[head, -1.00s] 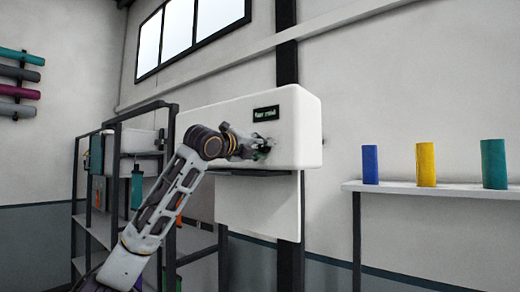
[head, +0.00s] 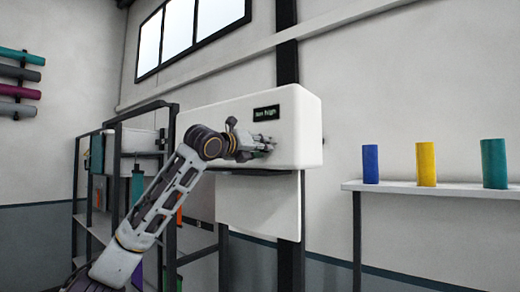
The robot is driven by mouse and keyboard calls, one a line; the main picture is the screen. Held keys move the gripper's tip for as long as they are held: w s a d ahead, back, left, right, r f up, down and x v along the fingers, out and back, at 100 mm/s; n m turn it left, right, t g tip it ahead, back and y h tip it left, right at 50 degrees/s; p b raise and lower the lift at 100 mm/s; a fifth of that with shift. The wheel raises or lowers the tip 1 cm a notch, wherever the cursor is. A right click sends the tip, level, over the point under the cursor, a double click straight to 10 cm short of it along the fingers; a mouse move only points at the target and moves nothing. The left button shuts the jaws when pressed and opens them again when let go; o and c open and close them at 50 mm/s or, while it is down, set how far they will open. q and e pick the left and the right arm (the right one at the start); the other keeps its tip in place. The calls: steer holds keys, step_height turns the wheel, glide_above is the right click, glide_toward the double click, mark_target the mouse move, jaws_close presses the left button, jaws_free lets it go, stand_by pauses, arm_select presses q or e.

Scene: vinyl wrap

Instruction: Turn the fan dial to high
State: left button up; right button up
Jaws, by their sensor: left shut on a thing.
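The fan unit is a white box (head: 300,125) on the wall in the middle of the head view. A small dark display (head: 266,113) on its front carries green text that seems to end in "high". My left gripper (head: 268,146) is at the front face of the box, just below the display. It is shut on the dial, which is mostly hidden behind the fingers. My right gripper is not in view.
A shelf (head: 440,189) at the right holds a blue, a yellow and a teal roll. A dark rack (head: 112,190) stands at the left behind my arm. Several coloured rolls (head: 18,90) hang on the far left wall.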

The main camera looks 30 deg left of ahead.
arm_select(q)
steer(key=shift+w+d+f, duration=0.1)
steer(key=shift+d+f, duration=0.05)
steer(key=shift+f, duration=0.2)
steer(key=o, duration=1)
steer(key=shift+r, duration=0.15)
steer(key=shift+r, duration=0.1)
steer(key=shift+s, duration=0.25)
steer(key=shift+s+a, duration=0.2)
steer(key=shift+s, duration=1.75)
steer(key=shift+s+a, duration=0.15)
steer(key=shift+s, duration=1.75)
steer(key=shift+s+a, duration=0.2)
steer(key=shift+s, duration=1.75)
